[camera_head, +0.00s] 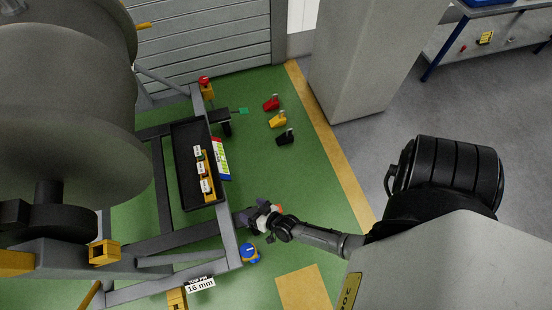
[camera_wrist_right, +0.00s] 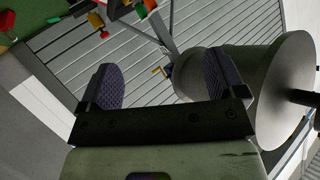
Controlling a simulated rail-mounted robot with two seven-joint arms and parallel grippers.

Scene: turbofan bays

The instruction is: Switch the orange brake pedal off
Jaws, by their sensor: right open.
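A small orange and white piece (camera_head: 276,209) shows right beside my right gripper, near the cart's front right corner. It looks like the orange brake pedal, but the gripper partly hides it and I cannot tell its tilt or whether they touch. My right gripper (camera_head: 262,215) is low by the cart's right side, with purple pads. In the right wrist view the gripper (camera_wrist_right: 165,82) is open, its pads wide apart with nothing between them. I cannot pick out the orange pedal for sure in that view. My left gripper is not in view.
The cart frame (camera_head: 228,232) carries a black tray (camera_head: 178,165) with labelled parts. A blue knob (camera_head: 249,251) sits near its corner, and a green pedal (camera_head: 243,111) farther back. Red (camera_head: 271,103), yellow (camera_head: 277,121) and black (camera_head: 285,138) pieces stand on the green floor. A grey pillar (camera_head: 360,65) stands behind.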

